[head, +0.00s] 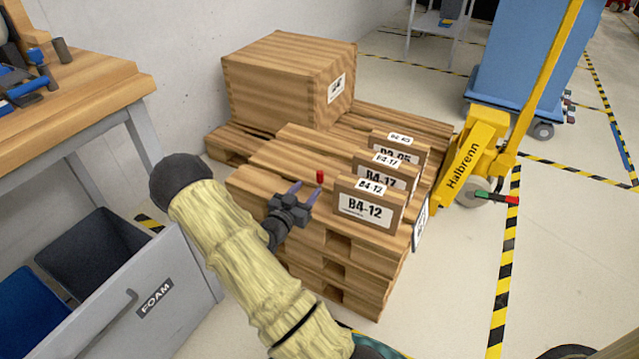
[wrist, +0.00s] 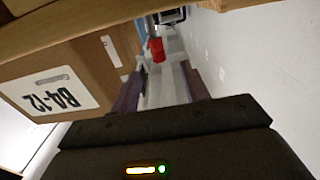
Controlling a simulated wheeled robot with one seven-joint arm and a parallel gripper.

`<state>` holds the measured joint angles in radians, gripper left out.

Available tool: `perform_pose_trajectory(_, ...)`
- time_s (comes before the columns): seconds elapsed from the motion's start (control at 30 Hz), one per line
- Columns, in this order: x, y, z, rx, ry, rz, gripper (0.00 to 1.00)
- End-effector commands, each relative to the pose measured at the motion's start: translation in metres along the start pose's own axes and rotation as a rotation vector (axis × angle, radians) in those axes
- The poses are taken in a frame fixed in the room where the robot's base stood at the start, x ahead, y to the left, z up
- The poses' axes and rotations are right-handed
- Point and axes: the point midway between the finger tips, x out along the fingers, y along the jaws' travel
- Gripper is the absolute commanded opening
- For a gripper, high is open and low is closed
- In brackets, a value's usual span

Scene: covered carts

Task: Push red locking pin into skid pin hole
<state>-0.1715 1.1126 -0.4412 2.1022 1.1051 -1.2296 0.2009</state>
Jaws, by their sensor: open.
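The red locking pin (head: 320,176) is a small red piece at the wooden pallet stack (head: 290,170), just beyond my gripper's fingertips. In the wrist view the red pin (wrist: 156,50) shows ahead of my gripper (wrist: 158,75), roughly between its two purple fingers. My gripper (head: 306,193) is open, its fingers apart, and the pin appears clear of them. It is over the front left part of the stack, left of the box marked B4-12 (head: 367,206). I cannot make out the skid pin hole, nor whether the pin sits in one.
More labelled boxes (head: 399,149) stand behind the B4-12 box along the stack's right side. A large wooden crate (head: 275,85) is at the back. A yellow pallet truck (head: 472,150) is at the right. A workbench (head: 90,90) with a foam drawer (head: 150,300) is at the left.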

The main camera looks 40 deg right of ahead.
Motion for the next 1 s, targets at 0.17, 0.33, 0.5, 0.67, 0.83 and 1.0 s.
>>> perform_pose_trajectory(0.17, 0.009, 0.0, 0.0, -0.001, -0.001, 0.0, 0.46)
perform_pose_trajectory(0.33, 0.009, 0.0, 0.0, -0.001, -0.001, -0.001, 0.46)
perform_pose_trajectory(0.5, 0.014, 0.001, 0.003, 0.0, 0.0, 0.0, 0.46)
perform_pose_trajectory(0.67, 0.033, 0.003, 0.011, 0.0, 0.001, 0.001, 0.46)
perform_pose_trajectory(0.83, 0.056, 0.003, 0.011, 0.001, 0.001, 0.0, 0.46)
perform_pose_trajectory(1.0, 0.061, 0.002, 0.008, -0.001, -0.001, -0.002, 0.46)
